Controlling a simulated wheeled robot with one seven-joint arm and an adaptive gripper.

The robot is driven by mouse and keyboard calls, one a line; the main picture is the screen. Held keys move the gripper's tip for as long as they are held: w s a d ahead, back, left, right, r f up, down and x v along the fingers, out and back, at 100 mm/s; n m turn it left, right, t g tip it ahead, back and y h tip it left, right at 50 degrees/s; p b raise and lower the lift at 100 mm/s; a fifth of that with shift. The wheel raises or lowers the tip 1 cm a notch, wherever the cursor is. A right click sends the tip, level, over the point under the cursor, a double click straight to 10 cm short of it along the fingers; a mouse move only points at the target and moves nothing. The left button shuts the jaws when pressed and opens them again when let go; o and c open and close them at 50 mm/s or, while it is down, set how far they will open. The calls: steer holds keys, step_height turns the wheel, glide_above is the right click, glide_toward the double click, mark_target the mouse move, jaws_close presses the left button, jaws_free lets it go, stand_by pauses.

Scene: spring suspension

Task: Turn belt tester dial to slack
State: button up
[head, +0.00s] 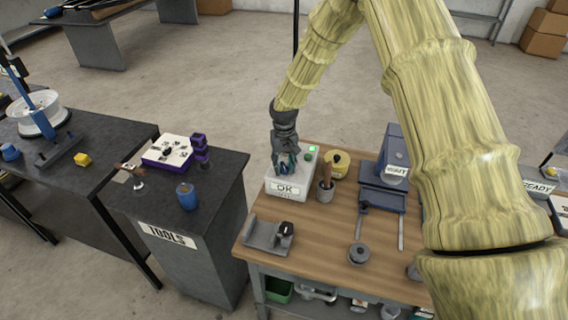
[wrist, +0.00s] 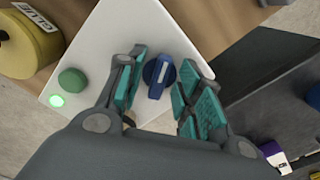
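A white box with an OK label (head: 285,190) stands at the left back of the wooden table. In the wrist view its white top (wrist: 112,40) carries a blue dial (wrist: 158,75) with a pale pointer line, a green button (wrist: 72,80) and a lit green lamp (wrist: 57,101). I see no setting names beside the dial. My gripper (head: 286,165) is over the box, pointing down. In the wrist view my gripper (wrist: 163,65) is open, its teal-padded fingers on either side of the dial. A gap shows at the right finger; contact on the left cannot be told.
A yellow round container (head: 336,164) and a cup with a brown handle (head: 326,190) stand close right of the box. A blue-grey device marked WAIT (head: 394,150) is farther right. A grey cradle (head: 268,236) lies in front. A dark TOOLS cabinet (head: 205,240) stands left.

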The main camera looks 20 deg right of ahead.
jaws_close()
steer(key=shift+n, duration=0.3)
